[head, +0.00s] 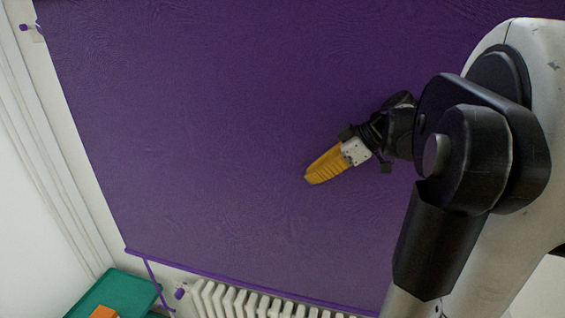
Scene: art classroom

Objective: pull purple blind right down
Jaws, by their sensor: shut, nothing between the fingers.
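The purple blind (190,130) fills most of the head view and hangs down in front of the wall. Its bottom bar (235,280) runs along the lower edge, just above the radiator. A purple cord or strap (153,277) hangs below its lower left corner. My gripper (308,179) has yellow fingers and is shut and empty. It is in front of the middle of the blind and points to the lower left. I cannot tell whether its tips touch the fabric. My arm hides the right part of the blind.
A white radiator (225,300) stands below the blind. A green box or tray (118,290) with an orange thing (103,312) on it is at the lower left. A white window frame or wall edge (40,140) runs along the left side.

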